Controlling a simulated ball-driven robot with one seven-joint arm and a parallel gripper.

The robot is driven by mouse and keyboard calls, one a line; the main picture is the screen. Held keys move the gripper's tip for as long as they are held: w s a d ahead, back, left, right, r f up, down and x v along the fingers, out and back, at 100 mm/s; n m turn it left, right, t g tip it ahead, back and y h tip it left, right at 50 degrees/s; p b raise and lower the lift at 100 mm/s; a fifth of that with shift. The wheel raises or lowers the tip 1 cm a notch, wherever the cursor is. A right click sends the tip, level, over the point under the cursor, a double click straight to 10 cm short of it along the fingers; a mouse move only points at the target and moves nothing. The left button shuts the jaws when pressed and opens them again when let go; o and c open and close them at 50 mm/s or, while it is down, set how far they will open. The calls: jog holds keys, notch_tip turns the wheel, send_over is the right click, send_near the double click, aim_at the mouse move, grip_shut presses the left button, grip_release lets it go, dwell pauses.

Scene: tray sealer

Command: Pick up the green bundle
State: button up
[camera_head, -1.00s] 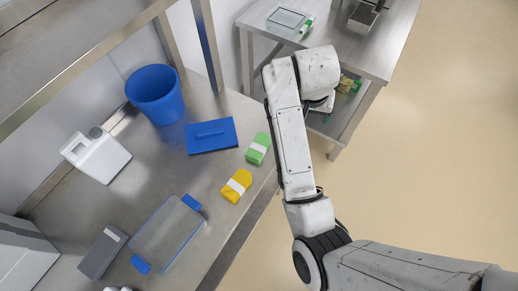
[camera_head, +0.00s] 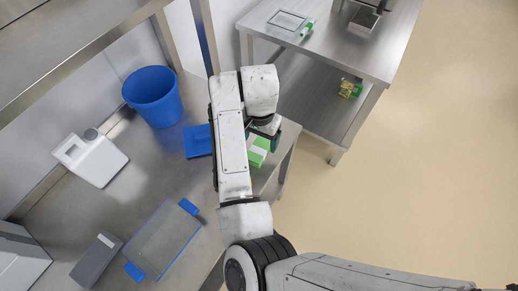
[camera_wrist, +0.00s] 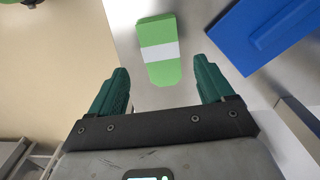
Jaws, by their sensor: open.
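The green bundle (camera_head: 259,151) with a white band lies on the steel table near its right edge, partly hidden by my arm in the head view. In the wrist view the green bundle (camera_wrist: 157,35) lies ahead of the fingertips, roughly centred between them. My gripper (camera_wrist: 161,80) has two dark green fingers spread apart, with nothing between them. In the head view my gripper (camera_head: 266,135) is over the table edge beside the bundle, its fingers mostly hidden.
A blue lid (camera_head: 198,141) lies left of the bundle, and it also shows in the wrist view (camera_wrist: 262,35). A second table (camera_head: 345,55) is behind.

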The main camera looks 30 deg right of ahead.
aim_at(259, 148)
notch_tip(259, 148, down, 5)
jog(key=shift+w+f, duration=0.1)
dwell(0.3)
jog(key=c, duration=1.2)
jog(key=shift+o, duration=0.2)
